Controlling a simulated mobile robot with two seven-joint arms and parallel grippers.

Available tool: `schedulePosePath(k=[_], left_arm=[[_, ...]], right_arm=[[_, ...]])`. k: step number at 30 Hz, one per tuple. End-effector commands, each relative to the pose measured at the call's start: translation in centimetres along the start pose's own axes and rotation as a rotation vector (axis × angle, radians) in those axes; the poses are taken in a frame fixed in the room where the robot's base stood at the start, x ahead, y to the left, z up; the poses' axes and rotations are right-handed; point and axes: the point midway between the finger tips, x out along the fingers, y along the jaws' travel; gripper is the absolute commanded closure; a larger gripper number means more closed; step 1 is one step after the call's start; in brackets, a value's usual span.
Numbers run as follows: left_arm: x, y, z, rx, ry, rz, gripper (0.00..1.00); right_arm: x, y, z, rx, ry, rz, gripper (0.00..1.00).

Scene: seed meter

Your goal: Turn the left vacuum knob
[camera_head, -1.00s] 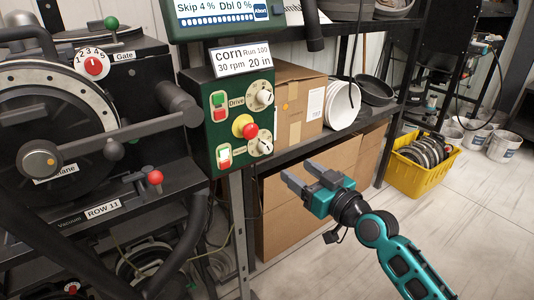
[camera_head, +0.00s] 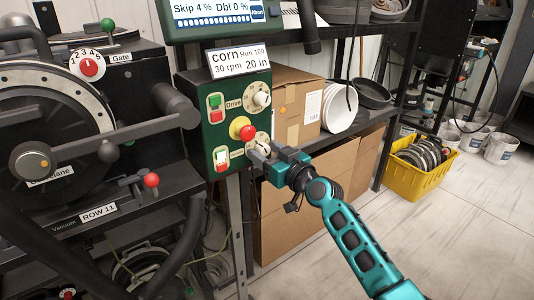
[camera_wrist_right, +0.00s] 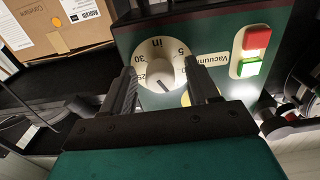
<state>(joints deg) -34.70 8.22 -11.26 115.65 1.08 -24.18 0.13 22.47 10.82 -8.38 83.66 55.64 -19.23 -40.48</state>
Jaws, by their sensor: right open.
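The vacuum knob is a pale knob on a round white dial at the lower right of the green control panel (camera_head: 215,125). My right gripper is open, one finger on each side of the knob. I cannot tell whether the fingers touch it. My left gripper is not in view.
Just above are a drive knob (camera_head: 262,96) and a red stop button on yellow (camera_head: 245,131). Green-and-red switches (camera_head: 222,159) sit to the left. Cardboard boxes (camera_head: 294,108) stand behind the panel's right side.

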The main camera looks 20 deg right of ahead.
Motion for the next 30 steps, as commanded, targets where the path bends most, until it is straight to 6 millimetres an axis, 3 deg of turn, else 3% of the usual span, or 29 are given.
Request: schedulePosePath(k=[3,20,30], left_arm=[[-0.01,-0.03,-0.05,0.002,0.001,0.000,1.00],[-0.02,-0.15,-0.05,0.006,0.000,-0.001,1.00],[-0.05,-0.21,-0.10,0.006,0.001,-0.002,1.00]], right_arm=[[-0.01,-0.01,-0.02,0.000,0.000,0.000,0.41],[-0.04,0.00,0.00,0.001,0.000,0.000,0.95],[-0.05,-0.01,0.00,0.048,0.000,0.000,0.96]])
